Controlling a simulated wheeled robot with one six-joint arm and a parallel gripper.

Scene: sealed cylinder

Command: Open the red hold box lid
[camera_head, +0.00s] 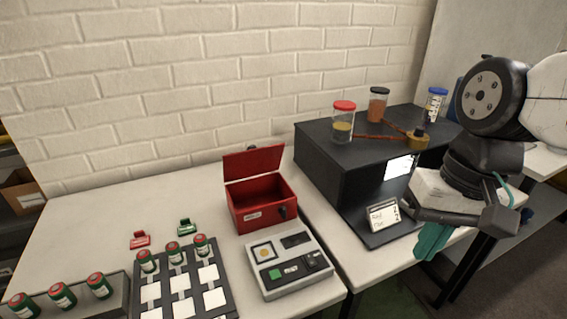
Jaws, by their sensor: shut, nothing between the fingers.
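The red hold box (262,210) stands on the white table, left of the black cabinet. Its lid (253,162) is raised at the back, so the box is open and its inside shows. The inside looks empty, though its floor is partly hidden by the front wall. A small white label and a dark latch are on the front. My gripper (455,212) is at the far right, in front of the black cabinet, well away from the box and lid. It is shut and holds nothing.
The black cabinet (320,172) carries several jars. A grey device (287,268) sits in front of the box. A rack (167,273) with green, red-capped cylinders and small red and green tags lie to the left. The table's back left is clear.

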